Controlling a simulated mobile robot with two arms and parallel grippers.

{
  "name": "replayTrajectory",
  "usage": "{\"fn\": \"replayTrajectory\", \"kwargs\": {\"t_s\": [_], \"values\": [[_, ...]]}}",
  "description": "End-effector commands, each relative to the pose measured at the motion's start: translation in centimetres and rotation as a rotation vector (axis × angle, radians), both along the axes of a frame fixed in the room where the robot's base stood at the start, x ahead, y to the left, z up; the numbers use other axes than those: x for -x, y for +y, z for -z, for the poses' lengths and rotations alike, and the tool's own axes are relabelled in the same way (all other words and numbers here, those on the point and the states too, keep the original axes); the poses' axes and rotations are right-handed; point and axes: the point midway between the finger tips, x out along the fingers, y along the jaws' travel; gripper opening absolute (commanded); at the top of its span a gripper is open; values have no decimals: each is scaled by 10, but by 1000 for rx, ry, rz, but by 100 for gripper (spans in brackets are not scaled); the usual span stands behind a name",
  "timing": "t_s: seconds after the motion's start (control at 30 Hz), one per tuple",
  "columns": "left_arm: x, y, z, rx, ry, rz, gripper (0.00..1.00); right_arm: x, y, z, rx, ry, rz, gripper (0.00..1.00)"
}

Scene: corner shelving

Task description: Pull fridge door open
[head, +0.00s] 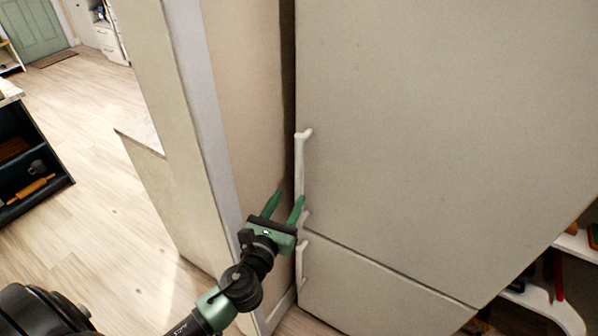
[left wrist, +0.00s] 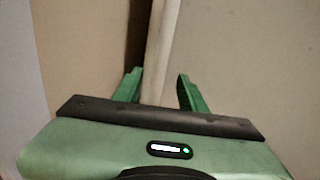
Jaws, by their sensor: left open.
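The fridge has a large pale upper door (head: 430,130) and a smaller lower door (head: 370,293), both shut. The upper door's white vertical handle (head: 300,165) is on its left edge, and a second white handle (head: 301,265) is on the lower door. My left gripper (head: 284,200) is open at the lower part of the upper handle. In the left wrist view the handle (left wrist: 160,50) runs down between the two green fingers of the gripper (left wrist: 158,88), with a gap to the right finger. Whether either finger touches it I cannot tell. My right gripper is not in view.
A pale wall panel (head: 240,90) stands close along the fridge's left side, with a dark narrow gap between. Open wood floor (head: 90,170) lies at the left. A dark shelf unit (head: 30,165) stands far left, and white shelving (head: 545,300) is at the lower right.

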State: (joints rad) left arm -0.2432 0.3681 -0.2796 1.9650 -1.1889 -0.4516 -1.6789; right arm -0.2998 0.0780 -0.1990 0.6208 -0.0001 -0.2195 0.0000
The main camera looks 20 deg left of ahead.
Motion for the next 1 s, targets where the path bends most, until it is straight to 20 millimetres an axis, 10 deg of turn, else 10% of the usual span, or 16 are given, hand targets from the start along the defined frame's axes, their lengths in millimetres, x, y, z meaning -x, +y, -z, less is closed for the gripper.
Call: {"fn": "replayTrajectory", "kwargs": {"t_s": [0.5, 0.9, 1.0], "values": [[-68, 4, -5, -13, -8, 0, 41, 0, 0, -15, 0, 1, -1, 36], [-77, 4, -3, -10, -6, 1, 41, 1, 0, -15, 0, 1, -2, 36], [-77, 4, -3, -10, -6, 1, 14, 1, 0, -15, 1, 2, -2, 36]]}}
